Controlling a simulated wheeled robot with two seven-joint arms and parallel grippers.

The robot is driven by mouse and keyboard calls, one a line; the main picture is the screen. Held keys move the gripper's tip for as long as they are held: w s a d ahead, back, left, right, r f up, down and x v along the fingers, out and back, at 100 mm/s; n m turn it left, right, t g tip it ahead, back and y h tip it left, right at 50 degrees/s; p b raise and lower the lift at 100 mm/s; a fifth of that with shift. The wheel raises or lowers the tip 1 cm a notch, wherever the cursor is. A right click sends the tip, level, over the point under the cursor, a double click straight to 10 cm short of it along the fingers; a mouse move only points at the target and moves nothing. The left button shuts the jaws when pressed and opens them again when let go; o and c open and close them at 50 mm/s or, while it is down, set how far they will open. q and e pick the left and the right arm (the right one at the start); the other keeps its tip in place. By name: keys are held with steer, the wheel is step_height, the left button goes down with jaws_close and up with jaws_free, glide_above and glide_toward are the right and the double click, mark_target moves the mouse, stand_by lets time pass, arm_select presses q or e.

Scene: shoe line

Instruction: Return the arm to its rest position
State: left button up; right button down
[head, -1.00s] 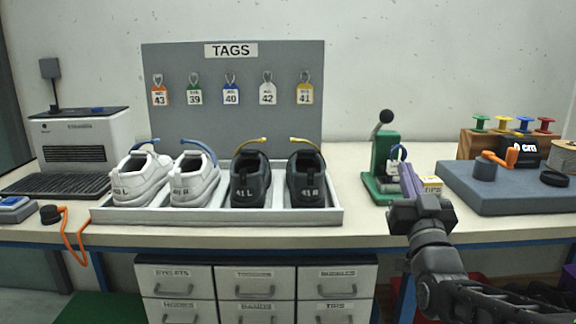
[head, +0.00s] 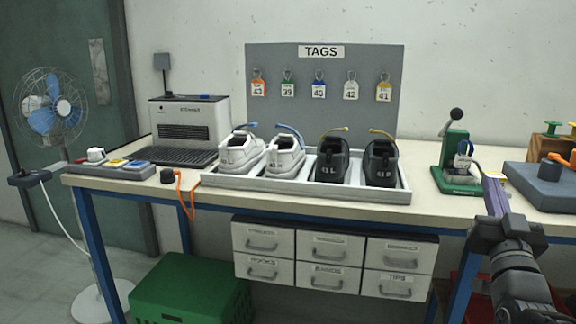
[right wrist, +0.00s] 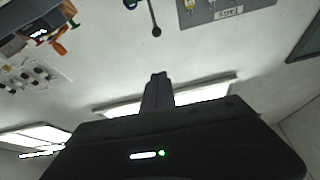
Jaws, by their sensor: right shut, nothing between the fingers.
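My right arm comes in from the lower right of the head view. Its gripper (head: 494,184) is shut and empty, pointing upward in the picture just right of the green hand press (head: 453,165). I cannot tell how far it is from the press. In the right wrist view the two fingers (right wrist: 157,90) lie together with nothing between them. My left gripper is not in view.
A white tray (head: 305,191) with white and black shoes stands mid-table before the tag board (head: 323,90). A blue-grey block (head: 541,186) lies right of the gripper. A green crate (head: 192,289) and a fan (head: 48,108) stand left.

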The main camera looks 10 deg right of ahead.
steer(key=w+a+f+g+y, duration=0.2)
steer(key=w+f+g, duration=0.1)
steer(key=f, duration=0.9)
steer(key=w+a+f+g+y, duration=0.2)
steer(key=w+a+f+g, duration=0.1)
steer(key=f, duration=0.8)
steer(key=s+a+f+g+y, duration=0.15)
steer(key=a+f, duration=0.25)
steer(key=f, duration=0.5)
steer(key=s+a+f+g+y, duration=0.1)
steer(key=a+f+g+y, duration=0.15)
steer(key=a+f, duration=0.45)
steer(key=s+a+f+n+g+y, duration=0.1)
steer(key=s+a+f+g, duration=0.25)
steer(key=f, duration=0.55)
steer(key=s+a+f+g+y, duration=0.1)
steer(key=s+a+f+g, duration=0.1)
steer(key=s+a+f, duration=0.45)
steer(key=s+a+f+n+g+y, duration=0.1)
steer(key=s+a+f+g, duration=0.1)
steer(key=s+a+f, duration=0.4)
steer(key=s+a+f+n+g+y, duration=0.1)
steer(key=s+a+f+g, duration=0.2)
steer(key=s+f, duration=0.45)
steer(key=s+a+r+p, duration=0.1)
steer(key=r+p, duration=1.2)
steer(key=s+r+p, duration=0.2)
steer(key=r+p, duration=1.1)
steer(key=r, duration=0.1)
steer(key=shift+a, duration=0.4)
